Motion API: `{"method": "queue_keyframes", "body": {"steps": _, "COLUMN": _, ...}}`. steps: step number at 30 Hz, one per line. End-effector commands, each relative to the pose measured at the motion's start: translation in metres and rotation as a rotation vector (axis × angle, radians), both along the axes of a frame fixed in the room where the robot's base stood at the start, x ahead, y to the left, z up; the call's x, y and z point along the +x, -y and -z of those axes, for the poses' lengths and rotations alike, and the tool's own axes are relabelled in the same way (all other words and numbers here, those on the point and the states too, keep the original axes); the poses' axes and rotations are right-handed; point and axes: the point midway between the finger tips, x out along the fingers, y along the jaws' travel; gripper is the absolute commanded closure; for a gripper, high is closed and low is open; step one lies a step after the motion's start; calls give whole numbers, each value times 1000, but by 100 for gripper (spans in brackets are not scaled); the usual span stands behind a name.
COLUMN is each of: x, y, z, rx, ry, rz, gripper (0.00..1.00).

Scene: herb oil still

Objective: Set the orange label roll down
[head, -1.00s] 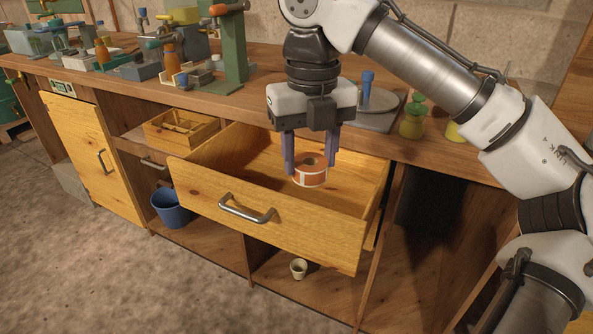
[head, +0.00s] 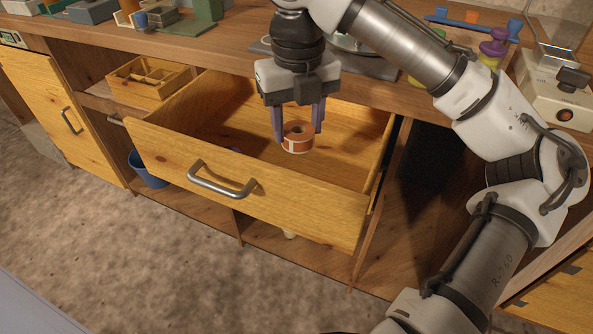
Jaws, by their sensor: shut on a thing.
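The orange label roll (head: 297,146), a short ring with a pale band at its base, is between the two purple fingers of my gripper (head: 298,137). My gripper points down and is shut on the roll. The roll is over the inside of the open wooden drawer (head: 150,148), toward its right half. I cannot tell how far the roll is above the drawer floor. The drawer's grey handle (head: 220,182) faces the front.
A small divided wooden box (head: 150,82) sits on the shelf left of the drawer. A blue bucket (head: 150,172) stands below. The worktop above holds a grey plate (head: 378,66) and a white device (head: 555,95). Most of the drawer floor looks clear; a small bluish thing shows near its front wall.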

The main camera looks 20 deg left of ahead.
Motion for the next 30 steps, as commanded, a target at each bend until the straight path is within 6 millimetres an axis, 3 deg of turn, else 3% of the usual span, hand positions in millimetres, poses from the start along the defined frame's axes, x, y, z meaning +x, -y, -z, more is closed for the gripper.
{"method": "queue_keyframes", "body": {"steps": 1, "x": 0, "y": 0, "z": 19, "rx": 0, "ry": -3, "rz": 0, "gripper": 75}}
{"method": "queue_keyframes", "body": {"steps": 6, "x": 0, "y": 1, "z": 50, "rx": -2, "ry": 1, "rz": 3, "gripper": 75}}
{"method": "queue_keyframes", "body": {"steps": 14, "x": 0, "y": 1, "z": 70, "rx": -2, "ry": 1, "rz": 3, "gripper": 75}}
{"method": "queue_keyframes", "body": {"steps": 21, "x": 0, "y": 1, "z": 104, "rx": -2, "ry": 1, "rz": 2, "gripper": 75}}
{"method": "queue_keyframes", "body": {"steps": 30, "x": 0, "y": 0, "z": 105, "rx": 0, "ry": 0, "rz": 1, "gripper": 75}}
